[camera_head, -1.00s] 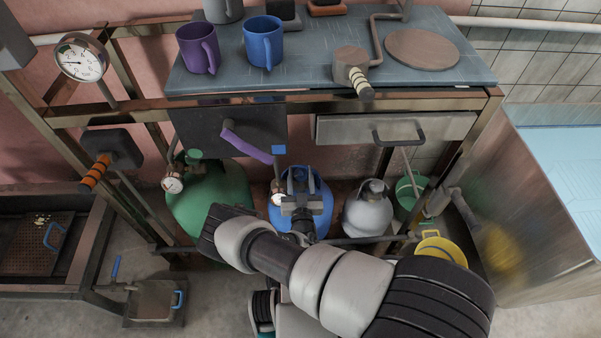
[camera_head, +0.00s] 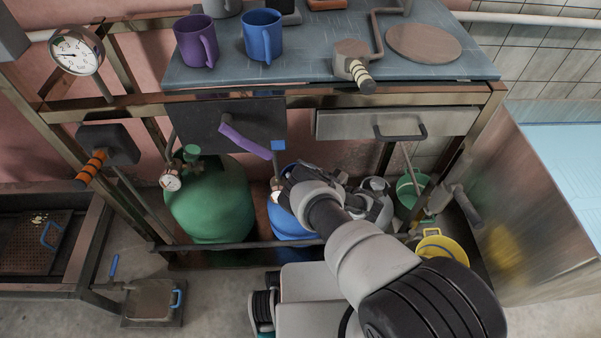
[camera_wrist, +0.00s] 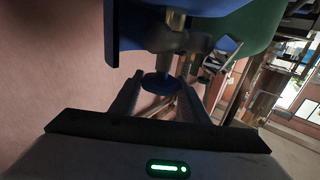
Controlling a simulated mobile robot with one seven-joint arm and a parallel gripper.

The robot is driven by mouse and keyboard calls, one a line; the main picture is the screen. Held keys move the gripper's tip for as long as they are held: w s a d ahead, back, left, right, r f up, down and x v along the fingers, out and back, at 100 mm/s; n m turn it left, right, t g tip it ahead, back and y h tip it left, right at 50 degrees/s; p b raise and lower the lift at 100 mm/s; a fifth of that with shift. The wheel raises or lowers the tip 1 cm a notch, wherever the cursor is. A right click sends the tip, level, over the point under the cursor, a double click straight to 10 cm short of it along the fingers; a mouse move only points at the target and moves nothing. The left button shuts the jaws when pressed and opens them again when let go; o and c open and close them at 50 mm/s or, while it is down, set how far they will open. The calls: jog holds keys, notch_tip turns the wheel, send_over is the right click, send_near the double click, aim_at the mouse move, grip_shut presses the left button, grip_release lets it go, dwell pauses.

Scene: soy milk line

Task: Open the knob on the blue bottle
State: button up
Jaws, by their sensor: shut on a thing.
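The blue bottle (camera_head: 290,222) stands on the floor under the bench, between the green bottle and the grey bottle. My arm covers much of its top in the head view. In the wrist view its blue body (camera_wrist: 127,28) is at the top, with a brass valve stem (camera_wrist: 174,20) in front of it. A round blue knob (camera_wrist: 158,84) sits below the stem. My gripper (camera_wrist: 162,78) is shut on this knob, with one finger on each side. In the head view the knob and fingertips are hidden by my wrist.
A green bottle (camera_head: 210,205) with a gauge is close on the left; a grey bottle (camera_head: 375,210) is close on the right, partly behind my arm. A drawer (camera_head: 350,124) and the bench top (camera_head: 310,68) are above. A yellow bucket (camera_head: 440,245) stands at right.

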jog(key=n+g+y, duration=0.1)
jog(key=n+g, duration=0.1)
jog(key=n+g+y, duration=0.1)
jog(key=n+g, duration=0.1)
jog(key=g, duration=0.1)
jog(key=shift+w+r+y, duration=0.15)
jog(key=shift+y, duration=0.25)
jog(key=shift+n+g, duration=0.5)
jog(key=shift+g, duration=0.5)
jog(key=shift+a+g+y, duration=0.15)
jog(key=shift+g+y, duration=0.15)
jog(key=o, duration=1)
